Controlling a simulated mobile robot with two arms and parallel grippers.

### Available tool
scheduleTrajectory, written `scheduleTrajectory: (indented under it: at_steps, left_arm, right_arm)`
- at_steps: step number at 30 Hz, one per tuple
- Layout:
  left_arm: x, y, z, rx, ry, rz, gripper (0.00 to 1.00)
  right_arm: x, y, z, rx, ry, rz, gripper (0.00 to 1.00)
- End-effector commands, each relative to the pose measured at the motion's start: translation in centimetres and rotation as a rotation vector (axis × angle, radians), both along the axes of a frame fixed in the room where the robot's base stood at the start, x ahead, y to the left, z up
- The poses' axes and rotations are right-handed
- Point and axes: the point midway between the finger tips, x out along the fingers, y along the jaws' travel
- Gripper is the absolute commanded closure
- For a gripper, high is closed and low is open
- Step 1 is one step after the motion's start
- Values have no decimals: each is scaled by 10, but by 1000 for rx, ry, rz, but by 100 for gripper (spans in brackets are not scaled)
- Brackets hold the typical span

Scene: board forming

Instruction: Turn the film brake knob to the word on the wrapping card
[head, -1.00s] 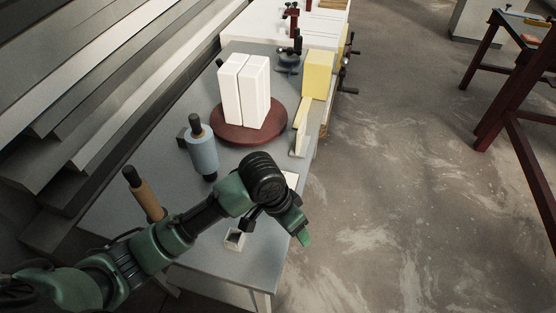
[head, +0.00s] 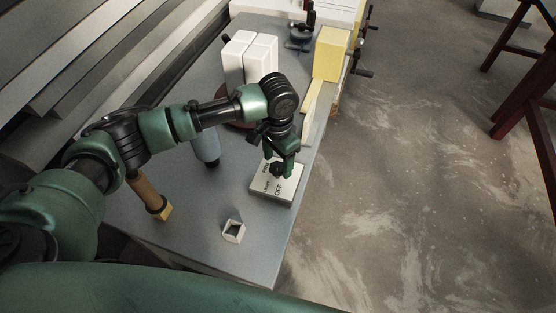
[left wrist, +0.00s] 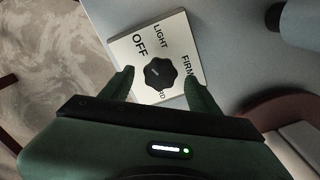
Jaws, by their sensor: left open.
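The brake knob (left wrist: 159,74) is black and lobed, on a white plate (left wrist: 117,47) marked OFF, LIGHT, FIRM and a partly hidden word ending in RD. A small pale mark shows on the knob, seemingly towards OFF, but I cannot be sure. In the head view the plate (head: 284,194) lies near the table's right edge. My left gripper (head: 281,170) is directly over it, pointing down. In the left wrist view its open fingers (left wrist: 158,88) stand on either side of the knob, apart from it. I cannot make out a wrapping card. My right gripper is not in view.
A small white open-topped box (head: 233,231) sits in front of the plate. White blocks (head: 250,56) and a yellow block (head: 331,54) are behind. Floor lies beyond the right edge.

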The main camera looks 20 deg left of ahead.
Motion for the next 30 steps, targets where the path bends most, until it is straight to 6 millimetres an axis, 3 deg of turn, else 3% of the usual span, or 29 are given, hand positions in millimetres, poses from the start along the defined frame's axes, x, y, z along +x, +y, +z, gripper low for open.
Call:
scheduleTrajectory:
  at_steps: [12, 18, 19, 30]
  left_arm:
    - [0, 0, -11, 0, -1, -2, 42]
    - [0, 0, -11, 0, -1, -2, 97]
    - [0, 0, -11, 0, -1, -2, 100]
    - [-1, 0, -9, 0, 1, -69, 100]
  right_arm:
    - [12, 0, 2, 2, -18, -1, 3]
    - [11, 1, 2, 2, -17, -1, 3]
    - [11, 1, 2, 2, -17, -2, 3]
    - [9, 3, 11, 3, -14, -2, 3]
